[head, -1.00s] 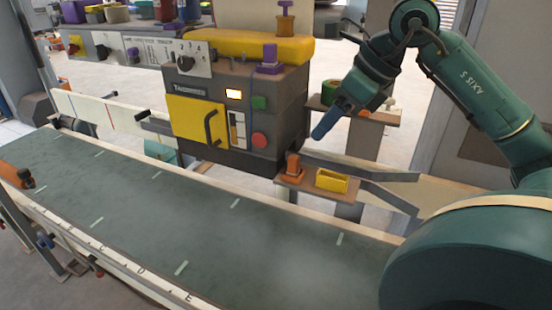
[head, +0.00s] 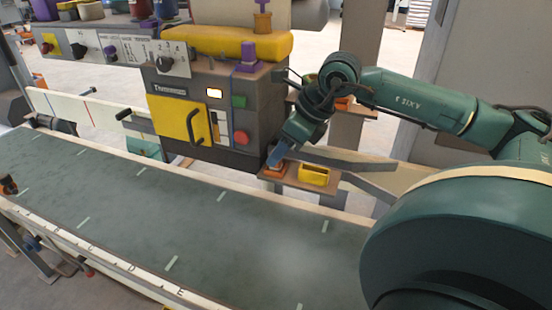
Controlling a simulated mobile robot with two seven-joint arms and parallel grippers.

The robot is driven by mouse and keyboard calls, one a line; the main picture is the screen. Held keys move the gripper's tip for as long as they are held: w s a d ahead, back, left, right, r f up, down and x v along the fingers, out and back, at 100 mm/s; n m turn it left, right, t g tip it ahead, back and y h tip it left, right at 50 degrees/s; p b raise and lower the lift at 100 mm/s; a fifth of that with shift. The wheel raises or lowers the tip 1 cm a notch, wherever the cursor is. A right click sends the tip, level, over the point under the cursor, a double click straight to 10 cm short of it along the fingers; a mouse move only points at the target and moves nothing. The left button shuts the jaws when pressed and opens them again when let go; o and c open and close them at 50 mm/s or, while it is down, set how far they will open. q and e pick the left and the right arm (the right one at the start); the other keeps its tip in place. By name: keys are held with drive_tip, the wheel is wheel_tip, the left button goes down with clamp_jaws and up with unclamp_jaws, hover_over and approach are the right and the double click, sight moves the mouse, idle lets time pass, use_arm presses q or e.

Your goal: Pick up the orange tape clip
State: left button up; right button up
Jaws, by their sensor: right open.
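The orange tape clip (head: 275,172) sits on a small brown shelf (head: 298,186) at the right end of the machine, left of a yellow box. My right gripper (head: 277,157) has its blue fingertips right at the clip, pointing down and to the left, and covers its upper part. The gripper is open. Whether the fingers are around the clip or just over it, and whether they touch it, I cannot tell from this side. My left gripper does not show.
The yellow box (head: 314,175) stands close to the right of the clip. The grey machine (head: 232,118) with a yellow door rises just left of my right gripper. Grey guide rails (head: 345,160) run behind the shelf. The green conveyor belt (head: 150,205) in front is bare.

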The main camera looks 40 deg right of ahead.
drive_tip(key=shift+p+x, duration=0.4)
drive_tip(key=shift+x, duration=0.9)
clamp_jaws()
